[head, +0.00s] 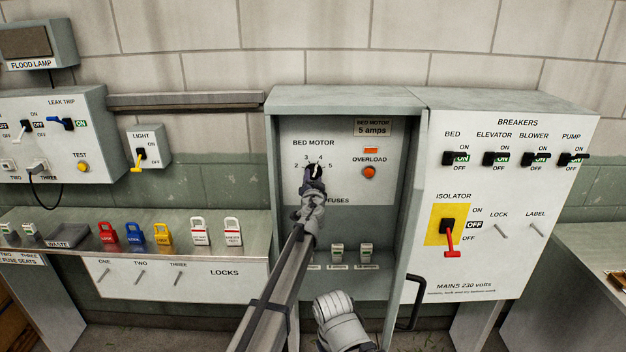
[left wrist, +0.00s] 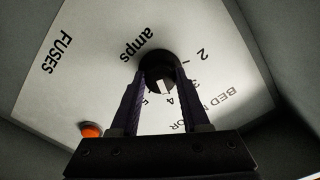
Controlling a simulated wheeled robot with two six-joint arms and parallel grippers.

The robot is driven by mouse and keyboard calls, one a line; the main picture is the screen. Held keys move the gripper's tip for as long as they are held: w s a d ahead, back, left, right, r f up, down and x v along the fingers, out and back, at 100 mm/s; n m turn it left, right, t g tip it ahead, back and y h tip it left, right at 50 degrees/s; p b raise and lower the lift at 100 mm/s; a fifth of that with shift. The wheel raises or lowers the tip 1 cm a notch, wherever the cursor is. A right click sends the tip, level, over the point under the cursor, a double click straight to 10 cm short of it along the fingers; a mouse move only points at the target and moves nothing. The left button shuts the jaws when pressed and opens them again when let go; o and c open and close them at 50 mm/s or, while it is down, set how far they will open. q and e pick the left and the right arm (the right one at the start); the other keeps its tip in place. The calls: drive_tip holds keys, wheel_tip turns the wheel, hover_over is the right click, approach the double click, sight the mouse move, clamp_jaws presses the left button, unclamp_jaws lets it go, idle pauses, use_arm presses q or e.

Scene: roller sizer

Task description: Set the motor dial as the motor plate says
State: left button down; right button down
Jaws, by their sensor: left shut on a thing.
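The bed motor dial (left wrist: 158,68) is a black knob with a white mark, on the white panel inside the open grey cabinet. Its scale runs 2, 3, 4, 5; the white mark points near 4, though I cannot tell exactly where. My left gripper (head: 314,178) is shut on the dial, and in the left wrist view its fingers (left wrist: 160,90) stand on both sides of it. The motor plate (head: 372,127) at the panel's upper right reads "BED MOTOR 5 amps".
An orange overload button (head: 369,172) is right of the dial. Fuses (head: 366,254) stand below in the cabinet. The open cabinet door's handle (head: 412,303) sticks out at the lower right. The breaker box (head: 520,240) is at the right, the lock shelf (head: 185,255) at the left.

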use_arm(q)
drive_tip(key=shift+m, duration=0.3)
drive_tip(key=m, duration=0.3)
drive_tip(key=shift+m, duration=2.6)
drive_tip(key=shift+c, duration=1.9)
unclamp_jaws()
drive_tip(key=shift+s, duration=0.1)
drive_tip(key=s, duration=0.7)
drive_tip(key=shift+s, duration=0.3)
